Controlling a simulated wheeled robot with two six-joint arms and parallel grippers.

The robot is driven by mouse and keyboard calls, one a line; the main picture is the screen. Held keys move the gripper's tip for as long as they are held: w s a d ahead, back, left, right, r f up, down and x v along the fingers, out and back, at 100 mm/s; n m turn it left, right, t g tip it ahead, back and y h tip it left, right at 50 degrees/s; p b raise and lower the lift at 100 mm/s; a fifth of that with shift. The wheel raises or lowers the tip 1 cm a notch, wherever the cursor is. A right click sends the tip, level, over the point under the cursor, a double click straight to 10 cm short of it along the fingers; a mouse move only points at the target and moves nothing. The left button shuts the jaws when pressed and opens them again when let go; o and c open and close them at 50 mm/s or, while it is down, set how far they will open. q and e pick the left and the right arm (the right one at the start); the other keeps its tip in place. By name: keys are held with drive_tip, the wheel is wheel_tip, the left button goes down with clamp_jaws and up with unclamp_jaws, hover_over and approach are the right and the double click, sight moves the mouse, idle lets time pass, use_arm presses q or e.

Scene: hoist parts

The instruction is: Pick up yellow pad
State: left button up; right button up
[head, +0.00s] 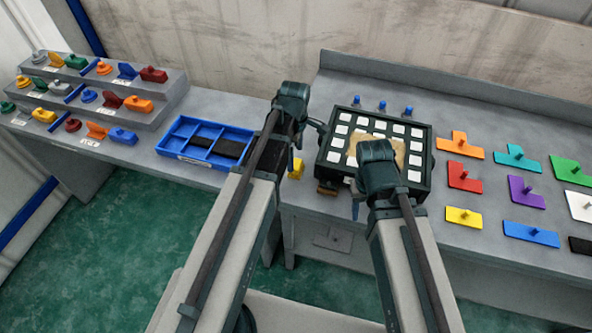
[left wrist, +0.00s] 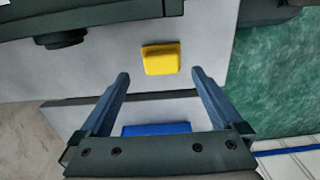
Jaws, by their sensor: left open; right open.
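A small yellow pad (head: 296,168) lies on the grey bench between the blue tray and the black box, partly hidden by my left arm in the head view. In the left wrist view the yellow pad (left wrist: 161,59) shows whole, just beyond the fingertips of my left gripper (left wrist: 160,73) and roughly centred between them. The left gripper (head: 315,126) is open and empty in the head view, its body above the bench behind the pad. My right gripper (head: 356,205) is open at the front of the black box, its fingers mostly hidden.
The black box (head: 424,182) holds white squares and a tan piece. The blue tray (head: 169,150) stands left of the pad. Coloured plates with pegs, including a yellow plate (head: 463,217), lie at right. Stepped shelves (head: 172,92) hold coloured parts at left.

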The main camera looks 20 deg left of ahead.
sight(297, 164)
use_arm(q)
drive_tip(key=f+b, duration=0.5)
drive_tip(key=shift+s+d+f, duration=0.1)
drive_tip(key=shift+s+d, duration=0.05)
drive_tip(key=shift+d, duration=0.25)
use_arm(e)
wheel_tip(297, 164, down, 5)
drive_tip(key=shift+f, duration=0.15)
use_arm(q)
drive_tip(key=shift+c, duration=0.2)
drive_tip(key=c, duration=1.2)
drive_tip(key=shift+r, duration=0.25)
use_arm(e)
drive_tip(key=shift+r, duration=0.25)
